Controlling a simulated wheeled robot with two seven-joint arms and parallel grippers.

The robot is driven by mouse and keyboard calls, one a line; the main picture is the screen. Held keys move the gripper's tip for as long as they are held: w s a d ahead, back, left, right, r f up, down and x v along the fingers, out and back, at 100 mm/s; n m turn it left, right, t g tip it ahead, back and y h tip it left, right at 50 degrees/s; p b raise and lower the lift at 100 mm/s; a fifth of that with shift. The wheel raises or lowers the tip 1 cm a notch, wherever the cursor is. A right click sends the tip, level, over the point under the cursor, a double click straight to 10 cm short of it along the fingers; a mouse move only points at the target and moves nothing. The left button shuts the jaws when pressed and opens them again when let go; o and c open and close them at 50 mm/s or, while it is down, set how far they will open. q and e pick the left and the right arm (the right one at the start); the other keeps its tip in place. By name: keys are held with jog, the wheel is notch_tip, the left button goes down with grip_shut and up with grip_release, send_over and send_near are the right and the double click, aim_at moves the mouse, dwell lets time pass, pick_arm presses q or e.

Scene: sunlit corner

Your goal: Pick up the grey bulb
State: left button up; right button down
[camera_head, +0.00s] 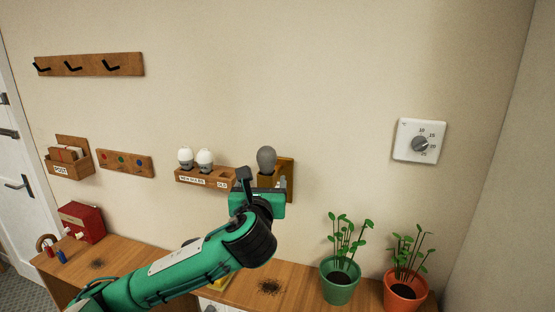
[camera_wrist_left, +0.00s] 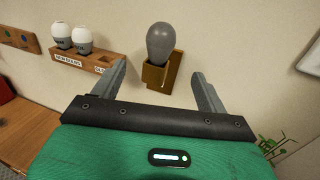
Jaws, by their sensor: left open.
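The grey bulb (camera_head: 266,159) stands upright in a brown wall holder (camera_head: 287,178) in the head view. It also shows in the left wrist view (camera_wrist_left: 160,43), seated in the holder (camera_wrist_left: 156,77) with its rounded end up. My left gripper (camera_wrist_left: 160,85) is open and empty, its two fingers apart, pointing at the holder. The bulb appears between and beyond the fingertips, not touched by either. In the head view my left gripper (camera_head: 262,187) is in front of the holder and hides its lower part. My right gripper is in neither view.
A wooden rack (camera_head: 205,176) marked NEW BULBS and OLD holds two white bulbs (camera_head: 205,160) left of the holder. Its OLD end looks empty. Below, a wooden shelf (camera_head: 235,287) carries a green potted plant (camera_head: 341,283) and a red one (camera_head: 405,290). A thermostat (camera_head: 419,142) hangs at right.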

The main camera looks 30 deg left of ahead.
aim_at(266, 162)
pick_arm(q)
jog(key=p+x, duration=0.2)
jog(key=x, duration=0.6)
jog(key=shift+p, duration=0.35)
jog(key=shift+w+a+r+p, duration=0.1)
jog(key=shift+w+a+p, duration=0.05)
jog(key=shift+w+p, duration=0.2)
jog(key=p+x, duration=0.3)
jog(key=shift+w+a+r, duration=0.15)
jog(key=shift+w+r, duration=0.1)
jog(key=shift+w, duration=0.1)
jog(key=shift+w+a+f, duration=0.15)
jog(key=shift+w+a, duration=0.05)
jog(key=shift+w, duration=0.15)
jog(key=c, duration=1)
jog(key=shift+c, duration=0.2)
